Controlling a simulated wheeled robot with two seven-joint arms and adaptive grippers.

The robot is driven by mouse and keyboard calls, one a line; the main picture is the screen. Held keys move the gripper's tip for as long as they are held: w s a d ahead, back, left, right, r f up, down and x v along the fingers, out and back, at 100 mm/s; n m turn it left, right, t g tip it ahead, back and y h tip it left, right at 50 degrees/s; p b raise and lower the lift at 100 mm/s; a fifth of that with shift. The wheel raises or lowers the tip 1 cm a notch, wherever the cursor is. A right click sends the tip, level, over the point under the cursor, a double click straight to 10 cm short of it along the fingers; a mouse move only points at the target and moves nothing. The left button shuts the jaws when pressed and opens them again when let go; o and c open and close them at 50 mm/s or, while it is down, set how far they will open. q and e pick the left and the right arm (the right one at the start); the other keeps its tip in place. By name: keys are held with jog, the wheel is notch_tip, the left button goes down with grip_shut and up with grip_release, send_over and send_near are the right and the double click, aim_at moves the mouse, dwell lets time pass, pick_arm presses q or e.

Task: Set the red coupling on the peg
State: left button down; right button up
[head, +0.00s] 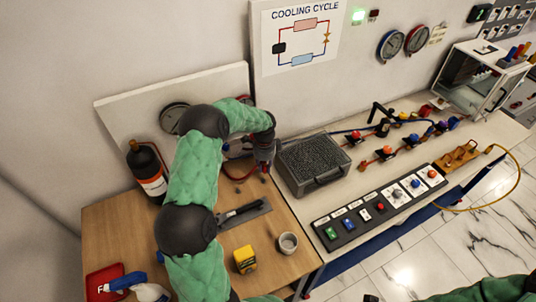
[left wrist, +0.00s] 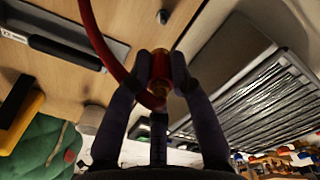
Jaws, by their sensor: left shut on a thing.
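My left gripper (head: 265,158) is at the back right of the wooden table, near the grey case. In the left wrist view the left gripper (left wrist: 160,75) is shut on the red coupling (left wrist: 160,66), which has a brassy end. A red hose (left wrist: 95,35) curves away from the coupling; part of the hose (head: 238,177) shows in the head view. A small dark round thing (left wrist: 162,17) on the wooden surface, beyond the fingertips, may be the peg; I cannot tell for sure. The coupling is apart from it in the picture. My right gripper is not in view.
The grey case (head: 313,165) stands just right of the gripper. A dark-bottle cylinder (head: 148,172), a grey plate with a black-handled tool (head: 243,214), a yellow block (head: 245,259) and a grey cup (head: 288,243) are on the wooden table. A switch panel (head: 380,210) lies further right.

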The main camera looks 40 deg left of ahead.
pick_arm(q)
jog(key=shift+w+a+m, duration=0.25)
jog(key=shift+a+m, duration=0.15)
jog(key=shift+a, duration=0.35)
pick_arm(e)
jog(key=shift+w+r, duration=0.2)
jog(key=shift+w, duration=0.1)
pick_arm(q)
jog(key=shift+f+b, duration=1.5)
jog(key=shift+f, duration=1.15)
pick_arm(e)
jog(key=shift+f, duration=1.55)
pick_arm(q)
jog(key=shift+s+f, duration=0.1)
jog(key=shift+f, duration=0.05)
jog(key=shift+f, duration=0.3)
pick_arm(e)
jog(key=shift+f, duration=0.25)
pick_arm(q)
jog(key=shift+f+b, duration=0.75)
jog(key=shift+f, duration=0.1)
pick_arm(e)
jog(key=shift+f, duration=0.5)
pick_arm(q)
jog(key=c, duration=0.7)
grip_release()
